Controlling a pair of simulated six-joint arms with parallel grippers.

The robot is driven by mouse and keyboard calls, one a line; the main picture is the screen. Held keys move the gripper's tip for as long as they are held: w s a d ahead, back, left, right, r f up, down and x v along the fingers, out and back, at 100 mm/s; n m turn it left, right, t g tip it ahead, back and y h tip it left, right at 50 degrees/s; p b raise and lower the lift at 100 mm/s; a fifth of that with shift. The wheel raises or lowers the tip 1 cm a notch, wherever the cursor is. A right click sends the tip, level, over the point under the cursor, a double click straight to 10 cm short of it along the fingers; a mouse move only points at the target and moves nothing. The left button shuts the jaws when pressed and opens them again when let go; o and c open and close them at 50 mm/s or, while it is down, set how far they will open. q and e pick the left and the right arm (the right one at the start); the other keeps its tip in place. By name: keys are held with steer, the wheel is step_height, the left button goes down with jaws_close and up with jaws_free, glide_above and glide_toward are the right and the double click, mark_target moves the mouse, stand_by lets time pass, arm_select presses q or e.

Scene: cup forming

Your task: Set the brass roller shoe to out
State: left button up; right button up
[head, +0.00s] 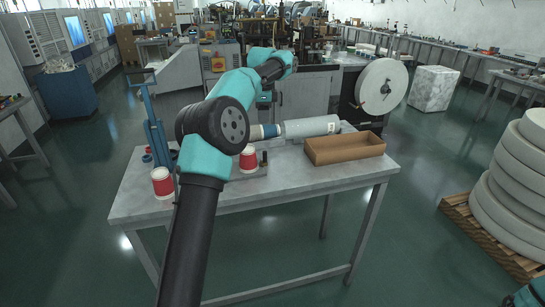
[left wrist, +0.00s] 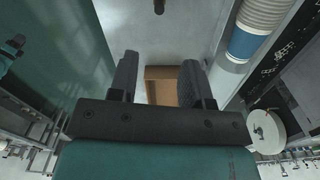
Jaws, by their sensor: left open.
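I cannot make out the brass roller shoe for certain in either view. A small dark brownish knob (left wrist: 159,6) shows at the top edge of the left wrist view, and I cannot tell what it is. My left gripper (left wrist: 160,64) is open, its two dark fingers apart with nothing held between them. In the head view, my left arm crosses the table and its wrist hangs above the back of it. The arm hides part of the tabletop. My right gripper is not clearly seen.
The table (head: 250,203) bears an open cardboard box (head: 345,150), a stack of cups in a grey sleeve (head: 310,127), red-and-white cups (head: 162,183) and a blue upright tool (head: 153,130). A machine with a white paper roll (head: 382,86) stands behind.

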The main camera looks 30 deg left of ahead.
mark_target(265, 161)
arm_select(q)
steer(key=shift+f, duration=0.15)
step_height(265, 161, down, 17)
steer(key=shift+f, duration=0.15)
stand_by(0.7)
jaws_close()
stand_by(0.4)
